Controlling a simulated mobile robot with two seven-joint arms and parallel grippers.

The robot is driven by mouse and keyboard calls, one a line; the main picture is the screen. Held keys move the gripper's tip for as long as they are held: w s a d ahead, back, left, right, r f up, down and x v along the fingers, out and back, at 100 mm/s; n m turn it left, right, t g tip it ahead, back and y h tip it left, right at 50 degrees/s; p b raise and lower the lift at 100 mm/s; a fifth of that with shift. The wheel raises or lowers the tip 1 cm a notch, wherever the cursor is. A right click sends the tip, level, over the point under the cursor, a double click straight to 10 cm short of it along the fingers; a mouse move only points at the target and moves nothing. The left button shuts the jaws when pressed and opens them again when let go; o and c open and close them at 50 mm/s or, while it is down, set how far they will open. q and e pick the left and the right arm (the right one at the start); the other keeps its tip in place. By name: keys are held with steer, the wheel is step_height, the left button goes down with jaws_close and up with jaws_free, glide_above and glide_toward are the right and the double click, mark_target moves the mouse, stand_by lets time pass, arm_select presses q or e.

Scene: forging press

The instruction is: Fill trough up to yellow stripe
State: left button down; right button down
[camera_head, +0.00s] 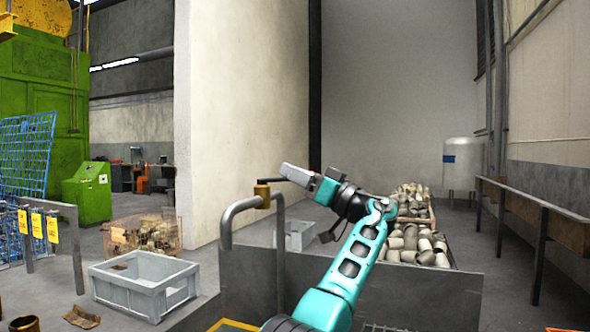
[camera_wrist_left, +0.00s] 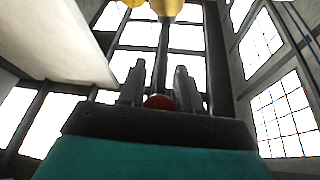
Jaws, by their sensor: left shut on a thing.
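A brass valve (camera_head: 262,192) sits by a bent grey pipe (camera_head: 238,208) that rises over a dark grey wall, seemingly the trough (camera_head: 250,270). A thin dark lever (camera_head: 277,181) runs from the valve to my left gripper (camera_head: 296,177). In the left wrist view, the gripper (camera_wrist_left: 160,90) is shut on the lever, with its red knob (camera_wrist_left: 158,102) between the fingers and brass (camera_wrist_left: 165,8) at the far end. A yellow stripe (camera_head: 235,325) shows at the bottom edge. I cannot see any water or its level. My right gripper is out of view.
Crates of grey cylindrical parts (camera_head: 420,247) stand behind the wall. A grey plastic crate (camera_head: 150,285) and a wire basket (camera_head: 145,233) are on the floor at left. A long bench (camera_head: 540,215) lines the right wall.

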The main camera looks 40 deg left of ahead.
arm_select(q)
steer(key=shift+w+a+n+g+p, duration=0.1)
steer(key=shift+w+n+g+p, duration=0.1)
steer(key=shift+n+g+p, duration=0.4)
steer(key=c, duration=0.9)
jaws_free()
steer(key=shift+o, duration=0.2)
steer(key=v, duration=0.7)
steer(key=shift+d+b, duration=0.25)
steer(key=shift+b, duration=0.05)
steer(key=shift+w, duration=0.1)
